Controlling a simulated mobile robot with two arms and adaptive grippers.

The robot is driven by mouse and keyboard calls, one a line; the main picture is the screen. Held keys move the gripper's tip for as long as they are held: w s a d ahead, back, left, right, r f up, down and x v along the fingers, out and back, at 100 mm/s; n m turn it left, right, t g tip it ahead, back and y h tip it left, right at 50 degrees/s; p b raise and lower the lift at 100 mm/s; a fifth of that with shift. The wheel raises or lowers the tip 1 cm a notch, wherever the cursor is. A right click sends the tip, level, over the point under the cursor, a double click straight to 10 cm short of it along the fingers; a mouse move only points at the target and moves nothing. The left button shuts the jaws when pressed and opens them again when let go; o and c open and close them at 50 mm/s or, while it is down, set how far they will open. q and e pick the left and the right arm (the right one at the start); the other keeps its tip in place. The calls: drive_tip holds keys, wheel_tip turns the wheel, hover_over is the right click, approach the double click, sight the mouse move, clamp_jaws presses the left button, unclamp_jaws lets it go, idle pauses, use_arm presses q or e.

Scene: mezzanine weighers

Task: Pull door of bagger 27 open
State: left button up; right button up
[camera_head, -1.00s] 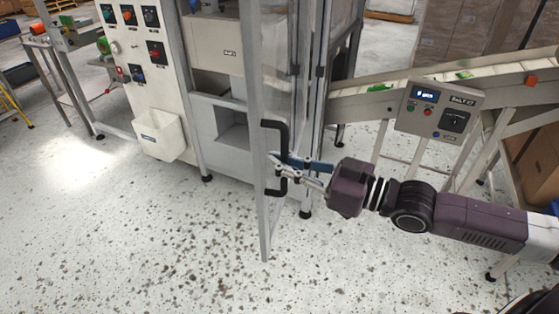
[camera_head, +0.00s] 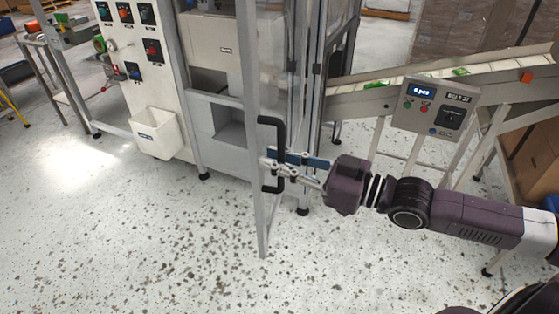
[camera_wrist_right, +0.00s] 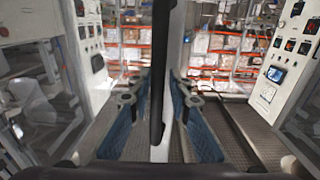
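The bagger's glazed door (camera_head: 255,215) has a pale metal frame and shows nearly edge-on in the head view. A black bow handle (camera_head: 281,128) is on it. My right gripper (camera_head: 272,163) reaches in from the right at the handle's lower half. In the right wrist view, the handle (camera_wrist_right: 158,70) runs upright between my right gripper's two blue-padded fingers (camera_wrist_right: 159,100). They stand apart with a gap on each side of it, so the gripper looks open around the handle. My left gripper is out of view. The bagger's number is not readable.
A control console (camera_head: 437,105) and a sloping conveyor (camera_head: 365,98) stand at right, behind my right arm. A white bin (camera_head: 157,133) hangs on the control cabinet (camera_head: 131,78) at left. The speckled floor (camera_head: 150,240) in front is clear.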

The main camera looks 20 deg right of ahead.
drive_tip(key=shift+s+d, duration=0.1)
drive_tip(key=shift+s+d+f, duration=0.1)
drive_tip(key=shift+s+d, duration=0.25)
drive_tip(key=shift+d, duration=0.05)
drive_tip(key=v, duration=1)
drive_tip(key=shift+s+d, duration=0.15)
drive_tip(key=shift+s, duration=0.2)
idle(0.9)
idle(0.5)
